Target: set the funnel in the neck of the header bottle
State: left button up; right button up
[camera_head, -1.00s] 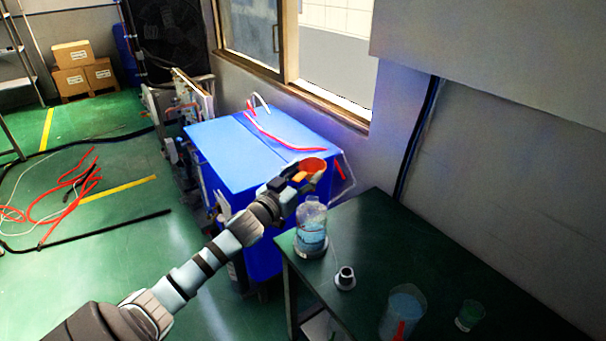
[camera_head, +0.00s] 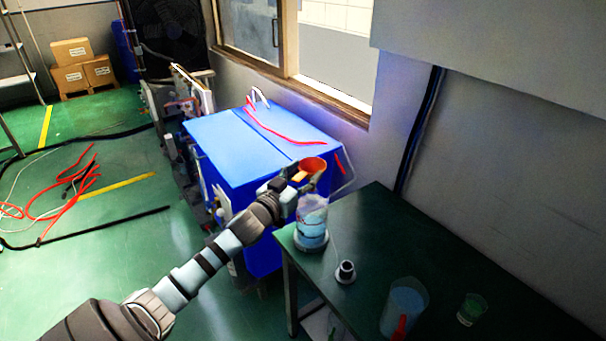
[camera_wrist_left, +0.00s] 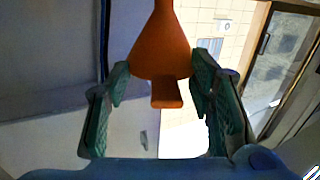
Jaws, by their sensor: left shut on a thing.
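The orange-red funnel (camera_head: 313,165) is in my left gripper (camera_head: 297,184), with its bowl upward. The header bottle (camera_head: 312,230) is clear, with blue liquid, and stands upright at the near-left corner of the table. The funnel is above the bottle in the head view. The gripper and funnel cover the bottle's neck, so I cannot tell whether the stem is in it. My right gripper is not in view.
The dark green table (camera_head: 440,265) also holds a small grey fitting (camera_head: 345,272), a clear beaker (camera_head: 406,300) with something red, and a small green-tinted cup (camera_head: 471,309). A blue cabinet (camera_head: 235,155) stands behind the bottle. The table's back is clear.

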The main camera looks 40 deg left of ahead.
pick_arm(q)
jog(key=shift+f+b, duration=1.8)
jog(key=shift+f, duration=0.65)
jog(key=o, duration=1.5)
jog(key=s, duration=0.4)
jog(key=s+d, duration=0.1)
jog(key=s, duration=0.6)
jog(key=shift+s+d+r, duration=0.1)
jog(key=shift+s+d, duration=0.05)
jog(key=shift+s, duration=0.25)
